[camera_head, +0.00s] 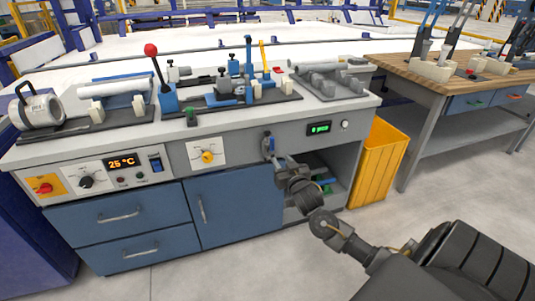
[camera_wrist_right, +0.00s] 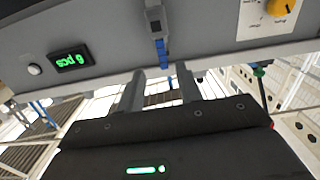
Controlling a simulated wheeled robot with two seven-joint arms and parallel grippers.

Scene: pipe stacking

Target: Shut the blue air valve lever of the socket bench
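The blue air valve lever (camera_head: 268,141) is on the grey front panel of the socket bench (camera_head: 240,150), left of the green display. In the right wrist view the blue lever (camera_wrist_right: 161,52) hangs straight down in the picture from a grey valve body (camera_wrist_right: 155,19). My right gripper (camera_head: 275,157) is close to the valve and partly covers it in the head view. In the wrist view its fingers (camera_wrist_right: 160,72) are apart, with the lever's end lined up between the tips. I cannot tell whether they touch it. My left gripper is not in view.
A green "6 pcs" display (camera_head: 318,128) with a round button sits right of the valve. A yellow knob (camera_head: 207,156) is to its left. Pipe fixtures and a red-balled lever (camera_head: 151,50) stand on top. A yellow bin (camera_head: 378,163) is right of the bench.

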